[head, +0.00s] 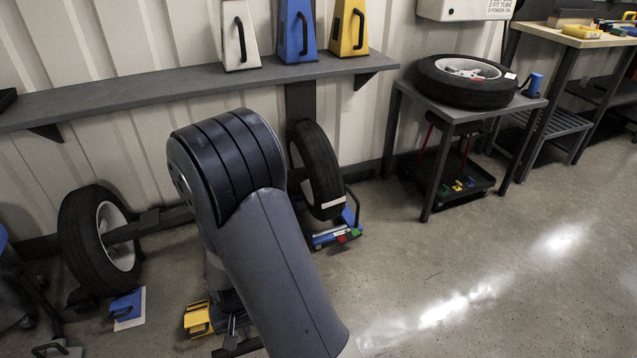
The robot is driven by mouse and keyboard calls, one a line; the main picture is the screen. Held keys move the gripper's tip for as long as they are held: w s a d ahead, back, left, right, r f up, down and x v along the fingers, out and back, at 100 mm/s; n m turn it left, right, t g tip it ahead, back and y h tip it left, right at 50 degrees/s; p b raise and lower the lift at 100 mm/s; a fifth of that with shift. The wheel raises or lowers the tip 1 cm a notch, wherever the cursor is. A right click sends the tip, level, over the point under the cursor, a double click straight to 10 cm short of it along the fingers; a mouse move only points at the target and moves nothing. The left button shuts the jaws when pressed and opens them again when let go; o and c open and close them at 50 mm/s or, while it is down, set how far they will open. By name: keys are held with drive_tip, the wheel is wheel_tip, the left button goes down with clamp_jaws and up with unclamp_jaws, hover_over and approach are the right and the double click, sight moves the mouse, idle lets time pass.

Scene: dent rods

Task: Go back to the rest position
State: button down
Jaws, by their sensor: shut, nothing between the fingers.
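My arm rises from the bottom middle, bends at a large dark elbow and folds down behind its own grey link. My gripper (235,343) shows only in part at its lower end, small and dark, low beside the grey link. It is shut with nothing in it. A yellow block with a dark handle (198,318) is just left of it; I cannot tell whether they touch. Much of the wrist is hidden behind the link.
A wall shelf (150,95) bears white, blue and yellow handled blocks. Two wheels stand upright, one at left (85,240) and one behind my arm (318,170). A tyre (440,85) lies on a side table (450,112). The floor at right (500,260) is clear.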

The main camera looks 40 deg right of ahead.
drive_tip(key=w+d+r+p, duration=0.1)
drive_tip(key=w+r+p, duration=0.4)
drive_tip(key=r, duration=0.1)
drive_tip(key=shift+w+d+r, duration=0.25)
drive_tip(key=shift+d+r, duration=0.05)
drive_tip(key=shift+d, duration=0.1)
wheel_tip(320, 180, up, 8)
drive_tip(key=p, duration=0.6)
drive_tip(key=shift+f, duration=0.15)
wheel_tip(320, 180, down, 8)
drive_tip(key=b, duration=0.6)
drive_tip(key=shift+r, duration=0.2)
